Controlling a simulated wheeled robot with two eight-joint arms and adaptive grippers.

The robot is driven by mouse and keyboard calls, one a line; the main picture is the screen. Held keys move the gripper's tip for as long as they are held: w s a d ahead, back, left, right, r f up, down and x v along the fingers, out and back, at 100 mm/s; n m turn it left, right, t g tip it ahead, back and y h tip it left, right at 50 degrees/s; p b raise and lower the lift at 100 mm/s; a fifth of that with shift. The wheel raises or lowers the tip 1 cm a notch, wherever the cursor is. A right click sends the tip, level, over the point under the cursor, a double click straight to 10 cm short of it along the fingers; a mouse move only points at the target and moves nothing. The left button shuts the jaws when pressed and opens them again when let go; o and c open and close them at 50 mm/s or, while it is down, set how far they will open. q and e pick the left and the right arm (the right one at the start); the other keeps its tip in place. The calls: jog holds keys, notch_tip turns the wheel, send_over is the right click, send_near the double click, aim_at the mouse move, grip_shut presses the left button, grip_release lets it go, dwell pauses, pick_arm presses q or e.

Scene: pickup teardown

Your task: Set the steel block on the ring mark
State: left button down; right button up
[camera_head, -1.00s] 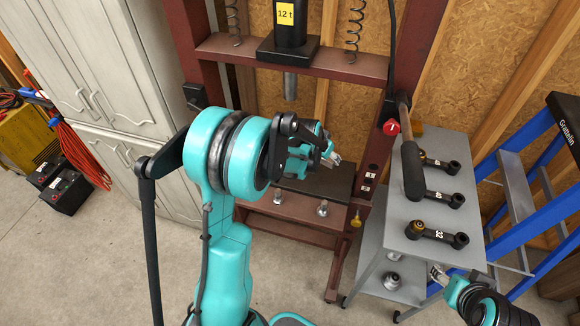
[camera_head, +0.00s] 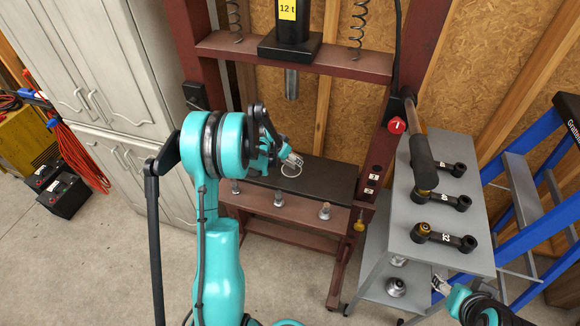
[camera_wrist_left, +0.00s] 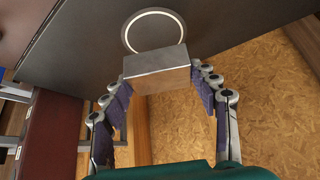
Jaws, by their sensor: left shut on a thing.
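The steel block (camera_wrist_left: 157,69) is a plain grey metal block held between the fingers of my left gripper (camera_wrist_left: 160,90) in the left wrist view. In the head view my left gripper (camera_head: 293,160) is over the dark press plate (camera_head: 325,183), shut on the block. The ring mark (camera_head: 290,170) is a thin white circle on that plate. In the wrist view the block overlaps the near edge of the ring mark (camera_wrist_left: 155,30). I cannot tell whether the block touches the plate. My right gripper (camera_head: 440,284) is beside the grey cart, its jaws too small to judge.
The red press frame (camera_head: 385,150) surrounds the plate, with the ram (camera_head: 292,83) above it. The grey cart (camera_head: 402,232) at right carries several black links and a black-handled tool (camera_head: 422,160). A blue ladder (camera_head: 515,190) stands further right.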

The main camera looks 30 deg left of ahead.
aim_at(288, 163)
pick_arm(q)
notch_tip(288, 163, down, 4)
jog(key=shift+f+b, duration=0.1)
jog(key=shift+b, duration=0.8)
jog(key=shift+c, duration=2.3)
grip_release()
